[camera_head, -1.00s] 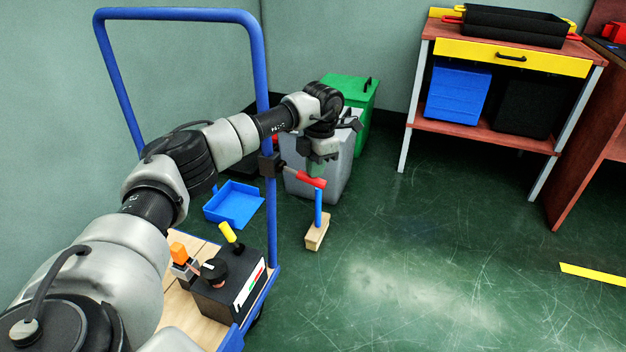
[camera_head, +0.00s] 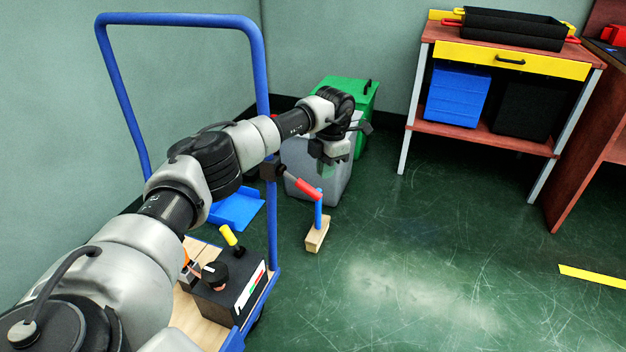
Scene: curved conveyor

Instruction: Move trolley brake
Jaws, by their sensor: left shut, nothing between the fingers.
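The blue-framed trolley (camera_head: 263,95) stands at the left. A black block (camera_head: 272,169) sits on its right upright, and from it a brake lever with a red handle (camera_head: 309,189) slopes down to the right. A blue rod with a wooden block (camera_head: 317,236) at its foot stands under the handle's end. My left gripper (camera_head: 328,170) is shut and empty, above and slightly right of the red handle. It appears apart from the handle, in front of the grey bin. My right gripper is not in view.
A black control box (camera_head: 232,297) with a yellow lever (camera_head: 228,235) is on the trolley deck. A grey bin (camera_head: 342,180) and a green bin (camera_head: 367,97) stand behind. A workbench (camera_head: 480,138) is at the right. The floor in front is clear.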

